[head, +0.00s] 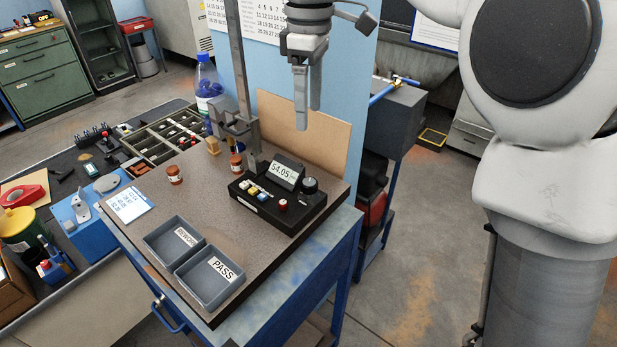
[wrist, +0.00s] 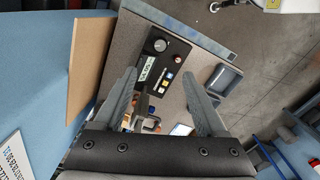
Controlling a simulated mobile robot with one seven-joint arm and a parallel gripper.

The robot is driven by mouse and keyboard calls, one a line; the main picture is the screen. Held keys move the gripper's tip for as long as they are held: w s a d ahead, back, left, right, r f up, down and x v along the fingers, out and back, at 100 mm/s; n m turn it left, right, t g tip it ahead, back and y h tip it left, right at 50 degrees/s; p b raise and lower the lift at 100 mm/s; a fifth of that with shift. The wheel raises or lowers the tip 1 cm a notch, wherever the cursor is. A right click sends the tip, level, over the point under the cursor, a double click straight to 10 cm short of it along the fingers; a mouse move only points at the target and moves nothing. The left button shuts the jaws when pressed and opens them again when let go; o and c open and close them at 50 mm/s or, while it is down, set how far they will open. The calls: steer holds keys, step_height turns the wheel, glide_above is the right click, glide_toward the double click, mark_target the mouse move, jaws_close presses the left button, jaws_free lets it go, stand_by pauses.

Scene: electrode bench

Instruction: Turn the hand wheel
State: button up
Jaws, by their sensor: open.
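A black readout box (head: 262,203) with a lit display reading 54.05 stands on the bench top. A tall grey column (head: 237,65) with a grey carriage (head: 233,125) stands behind the box. I cannot make out a separate hand wheel for certain; one may be hidden or too small. My gripper (head: 308,118) is open and empty, pointing down above the rear of the bench, apart from the box. Both fingers also show in the wrist view (wrist: 159,75).
Two grey trays, REWORK (head: 160,254) and PASS (head: 197,292), sit at the bench front. A tan board (head: 322,135) and blue panel (head: 350,85) rise behind. A blue bottle (head: 207,85) stands behind left.

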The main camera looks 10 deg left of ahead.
mark_target(308, 181)
step_height(308, 181, down, 16)
steer(key=shift+s+r+b, duration=0.1)
steer(key=shift+s+b, duration=0.05)
steer(key=shift+b, duration=0.35)
jaws_close()
